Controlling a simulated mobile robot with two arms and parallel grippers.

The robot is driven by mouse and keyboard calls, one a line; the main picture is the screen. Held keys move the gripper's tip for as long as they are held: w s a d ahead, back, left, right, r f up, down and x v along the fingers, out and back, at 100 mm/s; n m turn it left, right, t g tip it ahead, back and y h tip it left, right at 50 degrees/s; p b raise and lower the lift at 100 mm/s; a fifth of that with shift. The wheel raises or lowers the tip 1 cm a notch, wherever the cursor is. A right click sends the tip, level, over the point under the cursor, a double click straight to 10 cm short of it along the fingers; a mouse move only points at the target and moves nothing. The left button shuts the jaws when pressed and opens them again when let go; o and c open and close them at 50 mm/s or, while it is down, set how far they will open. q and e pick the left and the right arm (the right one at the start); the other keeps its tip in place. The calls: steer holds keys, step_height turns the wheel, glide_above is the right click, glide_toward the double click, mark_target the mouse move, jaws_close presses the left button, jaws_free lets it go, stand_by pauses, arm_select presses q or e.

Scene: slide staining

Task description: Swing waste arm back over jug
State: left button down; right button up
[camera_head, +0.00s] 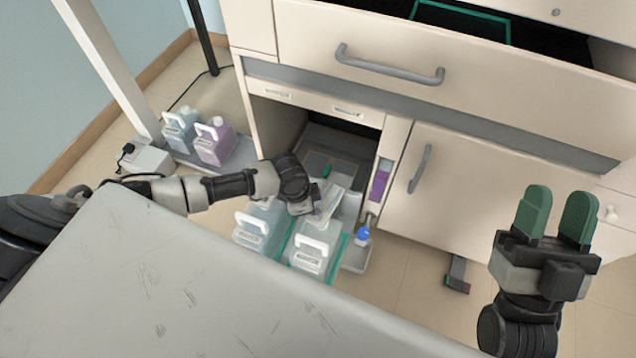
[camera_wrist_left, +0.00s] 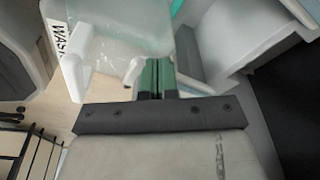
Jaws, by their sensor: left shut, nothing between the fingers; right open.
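Two pale translucent jugs with white handles stand low in front of the open cabinet bay: a left jug (camera_head: 258,232) and a right jug (camera_head: 310,252). In the left wrist view, a jug with a label starting "WAS" (camera_wrist_left: 115,25) is close beyond my fingers. My left gripper (camera_wrist_left: 158,76) is shut and empty, its green fingertips together near the jug's white handle. In the head view, my left arm reaches over the jugs and its hand hides part of them. I cannot clearly make out the waste arm. My right gripper (camera_head: 558,212) is open and empty at the right, away from the jugs.
A blue jug (camera_head: 181,130) and a purple jug (camera_head: 214,142) stand at the back left beside a white box (camera_head: 147,160). A grey scratched surface (camera_head: 190,285) fills the foreground. A blue-capped bottle (camera_head: 362,237) stands right of the jugs. The upper drawer (camera_head: 420,75) has a grey handle.

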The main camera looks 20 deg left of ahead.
arm_select(q)
steer(key=shift+s+d, duration=0.15)
arm_select(e)
steer(key=shift+w+f+g+h, duration=0.3)
steer(key=shift+w, duration=0.05)
arm_select(q)
steer(key=shift+d, duration=0.15)
arm_select(e)
steer(key=shift+w+f, duration=0.15)
stand_by(0.4)
